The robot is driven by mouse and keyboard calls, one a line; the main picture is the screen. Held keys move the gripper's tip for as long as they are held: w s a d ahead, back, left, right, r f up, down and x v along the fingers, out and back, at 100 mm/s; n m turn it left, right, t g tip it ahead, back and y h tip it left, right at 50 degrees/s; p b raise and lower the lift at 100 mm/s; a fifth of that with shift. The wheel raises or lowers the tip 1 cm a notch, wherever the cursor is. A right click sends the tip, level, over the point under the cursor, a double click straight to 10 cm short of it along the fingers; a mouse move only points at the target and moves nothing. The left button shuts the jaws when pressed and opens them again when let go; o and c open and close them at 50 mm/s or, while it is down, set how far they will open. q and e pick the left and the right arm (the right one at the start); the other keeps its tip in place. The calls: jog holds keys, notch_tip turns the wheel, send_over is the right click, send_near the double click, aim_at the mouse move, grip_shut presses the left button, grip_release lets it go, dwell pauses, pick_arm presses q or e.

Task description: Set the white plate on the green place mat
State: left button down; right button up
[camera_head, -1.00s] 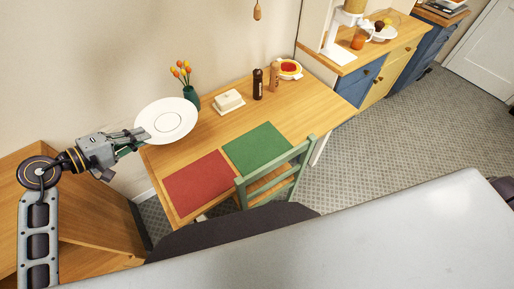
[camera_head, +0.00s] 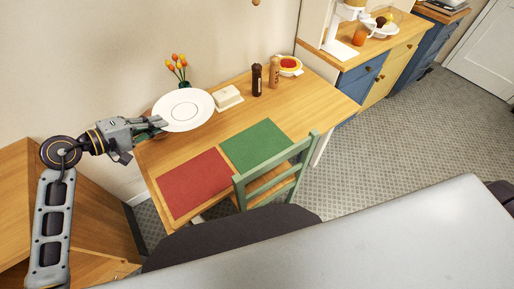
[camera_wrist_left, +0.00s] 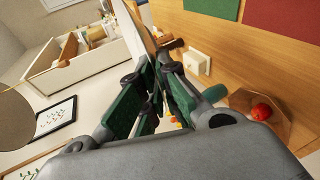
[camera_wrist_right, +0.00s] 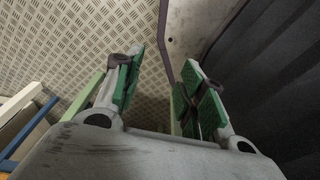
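The white plate (camera_head: 184,109) is in the head view, held by its left rim above the back left of the wooden table. My left gripper (camera_head: 160,122) is shut on that rim. In the left wrist view the plate (camera_wrist_left: 137,30) shows nearly edge-on between the fingers (camera_wrist_left: 152,85). The green place mat (camera_head: 257,146) lies flat on the table, bare, to the right of and below the plate in the picture. My right gripper (camera_wrist_right: 158,90) shows only in its wrist view, open and empty over the patterned floor.
A red mat (camera_head: 195,183) lies beside the green one. A vase of orange flowers (camera_head: 181,72), a butter dish (camera_head: 228,97), two grinders (camera_head: 257,80) and a bowl (camera_head: 289,66) stand at the back. A green chair (camera_head: 278,176) stands at the table's front. A wooden bowl with red fruit (camera_wrist_left: 260,112) is near the left gripper.

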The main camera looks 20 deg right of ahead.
aim_at(239, 153)
jog(key=w+a+b, duration=0.4)
jog(key=w+b, duration=0.8)
jog(key=b, duration=0.1)
pick_arm(q)
jog(key=w+d+f+m+g+b, duration=0.1)
jog(key=w+d+f+b, duration=0.2)
jog(key=d+f+b, duration=0.4)
jog(key=w+d+f+m+g+h+b, duration=0.1)
jog(key=w+d+f+b, duration=0.2)
jog(key=d+f+b, duration=0.4)
jog(key=shift+d+f+m+h, duration=0.3)
jog(key=shift+d+f, duration=3.25)
jog(key=shift+d, duration=1.2)
pick_arm(e)
jog(key=w+a+r+t+y, duration=0.1)
jog(key=w+r, duration=0.3)
jog(key=r, duration=0.5)
jog(key=shift+a+r, duration=0.2)
jog(key=shift+a, duration=0.55)
pick_arm(q)
jog(key=shift+w, duration=0.1)
jog(key=shift+f, duration=0.1)
